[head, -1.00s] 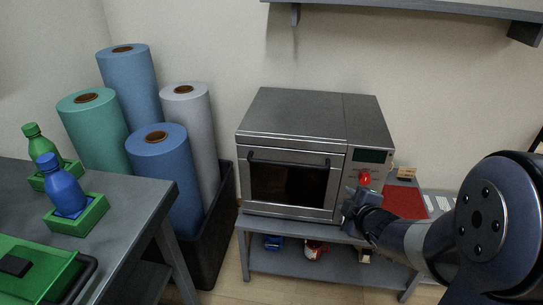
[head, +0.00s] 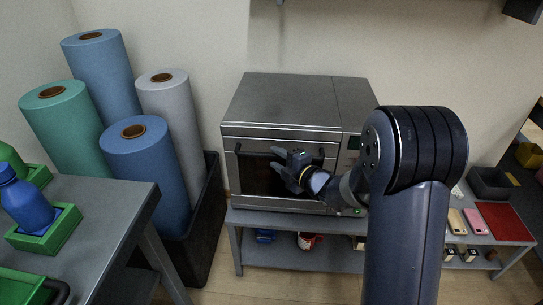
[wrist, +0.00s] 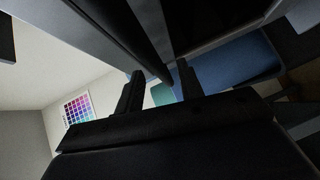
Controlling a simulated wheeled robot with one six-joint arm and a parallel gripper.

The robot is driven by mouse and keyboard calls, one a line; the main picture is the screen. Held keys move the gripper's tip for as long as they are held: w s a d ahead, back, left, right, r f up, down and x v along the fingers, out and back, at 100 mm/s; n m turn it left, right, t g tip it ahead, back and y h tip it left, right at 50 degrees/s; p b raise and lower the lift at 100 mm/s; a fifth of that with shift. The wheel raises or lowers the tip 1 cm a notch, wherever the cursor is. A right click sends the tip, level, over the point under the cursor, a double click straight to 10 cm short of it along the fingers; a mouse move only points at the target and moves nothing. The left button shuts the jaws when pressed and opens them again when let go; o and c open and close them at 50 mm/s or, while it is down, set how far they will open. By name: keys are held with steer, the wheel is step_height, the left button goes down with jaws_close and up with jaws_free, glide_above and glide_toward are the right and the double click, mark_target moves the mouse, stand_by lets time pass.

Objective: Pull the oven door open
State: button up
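The grey metal oven (head: 292,103) stands on a low shelf unit, with its door (head: 246,188) closed against its front. The door has a dark window and a dark bar handle (head: 250,151) along its top edge. My gripper (head: 276,160) is in front of the door at handle height, with its fingers apart and pointing left. In the wrist view, a dark bar that looks like the handle (wrist: 152,35) runs into the gap between the fingers of my gripper (wrist: 160,82). I cannot tell whether they touch it. My arm hides the oven's lower right front.
A grey table (head: 120,195) with bottles in green holders stands at the left. Rolls of blue, green and grey material stand in a black bin (head: 208,225) beside the oven. The shelf unit (head: 290,258) holds small items below. Floor in front of it is clear.

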mark_target(274, 157)
steer(key=shift+x, duration=1.5)
steer(key=shift+c, duration=0.3)
jaws_close()
